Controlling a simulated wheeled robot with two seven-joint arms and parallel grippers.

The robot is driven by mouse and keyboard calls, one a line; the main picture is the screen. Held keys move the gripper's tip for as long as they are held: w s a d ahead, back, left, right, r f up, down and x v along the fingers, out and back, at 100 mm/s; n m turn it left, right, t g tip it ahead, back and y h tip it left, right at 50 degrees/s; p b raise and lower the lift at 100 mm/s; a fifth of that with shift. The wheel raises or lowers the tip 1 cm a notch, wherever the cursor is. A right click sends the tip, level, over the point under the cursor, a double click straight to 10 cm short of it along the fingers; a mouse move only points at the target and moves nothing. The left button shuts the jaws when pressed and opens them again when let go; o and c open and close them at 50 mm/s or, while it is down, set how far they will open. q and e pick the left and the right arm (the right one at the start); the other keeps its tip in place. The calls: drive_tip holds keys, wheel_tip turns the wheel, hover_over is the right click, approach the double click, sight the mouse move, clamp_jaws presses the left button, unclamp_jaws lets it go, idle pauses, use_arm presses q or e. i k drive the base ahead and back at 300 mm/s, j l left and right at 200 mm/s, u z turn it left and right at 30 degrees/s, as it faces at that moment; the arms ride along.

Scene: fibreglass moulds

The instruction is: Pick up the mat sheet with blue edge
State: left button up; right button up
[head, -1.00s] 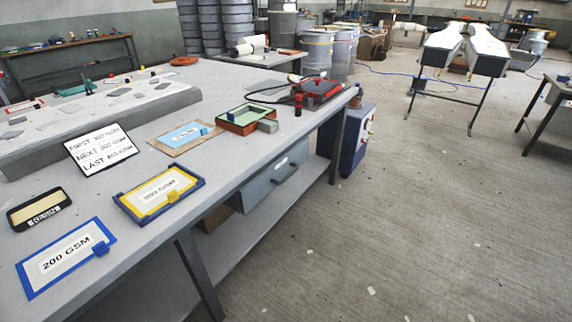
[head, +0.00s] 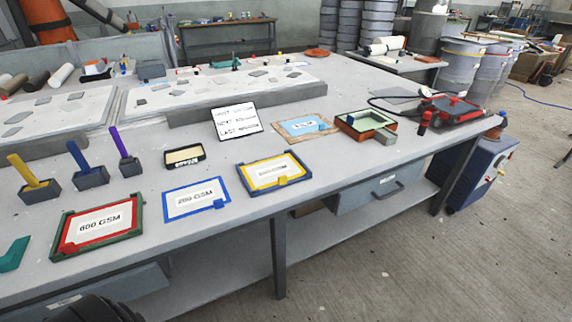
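The mat sheet with blue edge (head: 196,200) lies flat on the grey workbench (head: 340,165) near its front edge. It is white with a blue border, a label that reads 200 GSM, and a small blue tab at its lower right. A yellow-edged sheet (head: 273,172) in a dark blue frame lies to its right. A red-edged sheet (head: 97,224) marked 600 GSM, in a green frame, lies to its left. Neither gripper shows clearly. A dark rounded part at the bottom left looks like part of my arm.
Behind the blue-edged sheet are a black-framed tray (head: 184,156) and a text sign (head: 236,122). Blocks with a yellow (head: 28,172), a blue (head: 80,160) and a purple (head: 122,145) handle stand left. A light blue sheet (head: 305,126) lies further right. The floor at right is clear.

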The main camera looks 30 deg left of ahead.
sight(181, 202)
drive_tip(key=u, duration=1.7)
